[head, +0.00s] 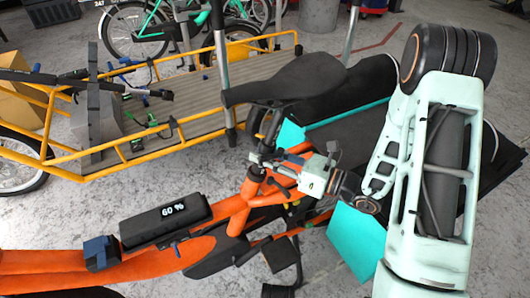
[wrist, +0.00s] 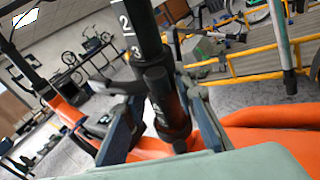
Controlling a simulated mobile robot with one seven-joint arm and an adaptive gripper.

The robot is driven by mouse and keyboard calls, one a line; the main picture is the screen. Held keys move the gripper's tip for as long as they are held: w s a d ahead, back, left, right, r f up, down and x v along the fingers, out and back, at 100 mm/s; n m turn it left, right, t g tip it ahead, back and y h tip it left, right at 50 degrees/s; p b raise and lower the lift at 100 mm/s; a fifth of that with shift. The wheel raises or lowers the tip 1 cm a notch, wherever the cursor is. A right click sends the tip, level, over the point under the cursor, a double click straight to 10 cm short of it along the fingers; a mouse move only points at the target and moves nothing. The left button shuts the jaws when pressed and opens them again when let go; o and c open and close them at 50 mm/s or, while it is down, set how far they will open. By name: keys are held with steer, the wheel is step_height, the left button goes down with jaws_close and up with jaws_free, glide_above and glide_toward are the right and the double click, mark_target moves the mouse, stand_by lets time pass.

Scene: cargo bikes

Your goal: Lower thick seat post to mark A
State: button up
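The thick black seat post (wrist: 140,25) shows the white numbers 2 and 3 in the wrist view. Below them is a dark cylindrical part (wrist: 168,105) with a small white mark too blurred to read surely. The black saddle (head: 285,80) is above the orange bike's frame (head: 262,190) in the head view. My gripper (head: 312,172) is at the right of the post, low by the frame. In the wrist view my gripper (wrist: 165,130) has its fingers apart on both sides of the dark cylinder, with gaps showing. Mark A is not clearly readable.
A black box reading "60 %" (head: 165,220) sits on the orange frame. A yellow cargo bike (head: 180,100) stands behind, close to the saddle. A turquoise panel (head: 357,240) is below my gripper. Grey floor (head: 40,225) is free at the left.

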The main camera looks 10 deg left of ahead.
steer(key=o, duration=0.4)
steer(key=shift+c, duration=0.2)
steer(key=v, duration=1.2)
steer(key=shift+r, duration=0.1)
